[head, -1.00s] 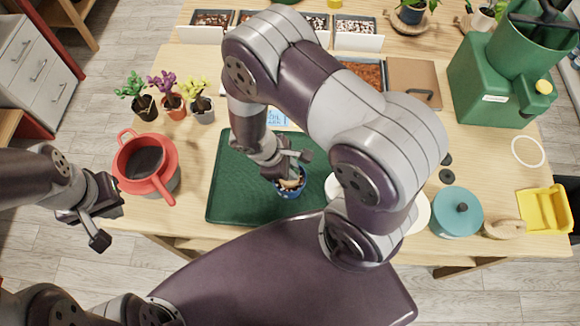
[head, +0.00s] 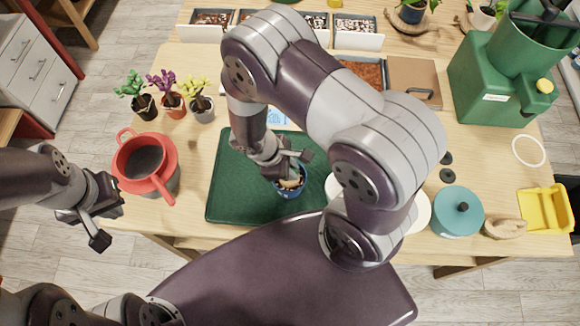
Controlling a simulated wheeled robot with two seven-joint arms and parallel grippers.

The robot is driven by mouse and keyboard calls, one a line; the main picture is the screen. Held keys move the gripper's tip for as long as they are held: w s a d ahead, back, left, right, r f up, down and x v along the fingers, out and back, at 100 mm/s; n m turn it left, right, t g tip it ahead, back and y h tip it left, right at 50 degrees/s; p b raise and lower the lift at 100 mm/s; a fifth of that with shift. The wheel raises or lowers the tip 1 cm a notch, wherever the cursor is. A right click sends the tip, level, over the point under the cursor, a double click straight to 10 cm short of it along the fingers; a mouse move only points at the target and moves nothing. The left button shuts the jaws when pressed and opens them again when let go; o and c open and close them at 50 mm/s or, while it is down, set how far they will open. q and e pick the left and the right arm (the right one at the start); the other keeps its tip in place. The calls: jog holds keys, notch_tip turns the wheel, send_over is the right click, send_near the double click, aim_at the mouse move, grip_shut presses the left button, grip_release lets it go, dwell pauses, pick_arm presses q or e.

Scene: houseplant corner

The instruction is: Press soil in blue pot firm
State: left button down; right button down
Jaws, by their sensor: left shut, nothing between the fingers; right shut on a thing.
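The blue pot (head: 290,194) stands on the dark green mat (head: 235,205), near the mat's right side. My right gripper (head: 292,172) is directly above the pot, pointing down. It is shut on a small tan thing (head: 290,184) at the pot's mouth, mostly hidden by the fingers. The soil inside the pot is hidden, and I cannot tell whether the tan thing touches it. My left gripper (head: 101,221) is shut and empty, off the table's front left edge, below the red pot.
A red handled pot (head: 163,186) stands left of the mat. Several small plants (head: 172,104) stand behind it. A teal lidded pot (head: 455,214), a yellow tray (head: 541,209) and a green machine (head: 492,80) stand at the right. My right arm covers much of the middle.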

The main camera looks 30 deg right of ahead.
jog(key=shift+r, duration=0.1)
notch_tip(320, 180, up, 8)
jog(key=p, duration=0.7)
